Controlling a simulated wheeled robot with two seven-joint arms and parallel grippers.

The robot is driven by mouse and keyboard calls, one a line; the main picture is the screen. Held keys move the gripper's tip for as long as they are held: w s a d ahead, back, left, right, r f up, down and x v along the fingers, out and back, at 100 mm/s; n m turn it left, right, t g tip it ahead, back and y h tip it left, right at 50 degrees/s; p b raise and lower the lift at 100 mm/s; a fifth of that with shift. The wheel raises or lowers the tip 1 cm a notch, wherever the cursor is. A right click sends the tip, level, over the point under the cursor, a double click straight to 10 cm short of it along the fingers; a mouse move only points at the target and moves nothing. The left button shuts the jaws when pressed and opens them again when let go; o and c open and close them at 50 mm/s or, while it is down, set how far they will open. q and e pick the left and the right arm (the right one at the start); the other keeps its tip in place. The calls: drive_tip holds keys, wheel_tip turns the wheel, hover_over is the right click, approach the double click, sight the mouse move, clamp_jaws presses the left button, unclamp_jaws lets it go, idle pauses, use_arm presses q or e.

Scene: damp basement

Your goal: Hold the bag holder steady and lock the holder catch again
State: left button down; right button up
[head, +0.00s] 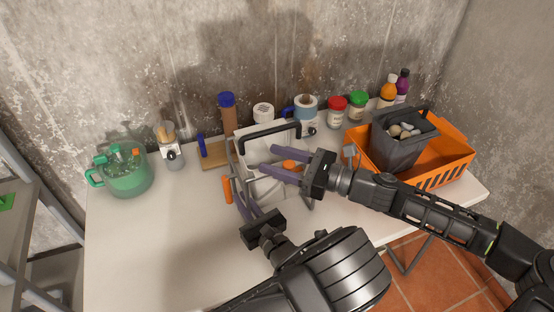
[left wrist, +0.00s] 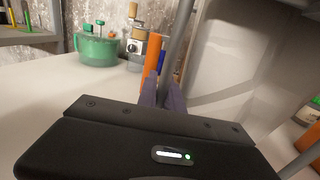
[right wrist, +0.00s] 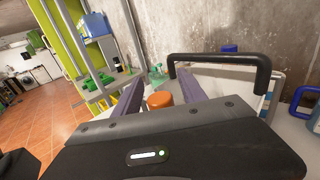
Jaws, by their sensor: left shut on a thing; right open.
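The bag holder (head: 262,190) is a pale box-like holder with a grey tube frame, standing mid-table. Its black handle (head: 270,132) arches over the top and also shows in the right wrist view (right wrist: 220,58). My left gripper (head: 241,198) is shut on a grey frame tube (left wrist: 177,38) at the holder's near left side. My right gripper (head: 264,158) is open above the holder. An orange knob (head: 290,164), perhaps the catch, lies between its fingers; it also shows in the right wrist view (right wrist: 160,99). I cannot tell whether they touch, or the catch's state.
An orange crate (head: 440,165) with a dark bin (head: 402,150) stands right. A green pot (head: 124,173) stands left. An orange cylinder (head: 227,190) is beside the holder's left side. Jars and bottles line the wall. The table's front left is clear.

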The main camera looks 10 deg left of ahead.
drive_tip(key=shift+c, duration=0.4)
clamp_jaws()
drive_tip(key=shift+n+g, duration=0.3)
drive_tip(key=shift+g, duration=0.1)
drive_tip(key=n+g, duration=0.2)
drive_tip(key=g, duration=0.1)
drive_tip(key=s+n+g, duration=0.1)
drive_tip(key=g, duration=0.2)
drive_tip(key=shift+a+n, duration=0.1)
drive_tip(key=shift+n, duration=0.3)
drive_tip(key=shift+s+n+g+h, duration=0.25)
drive_tip(key=shift+n+g, duration=0.5)
drive_tip(key=shift+g, duration=0.4)
drive_tip(key=shift+s+n+g+h, duration=0.2)
drive_tip(key=shift+n+g, duration=0.55)
drive_tip(key=shift+g, duration=0.4)
drive_tip(key=shift+d, duration=0.2)
drive_tip(key=shift+o, duration=0.4)
unclamp_jaws()
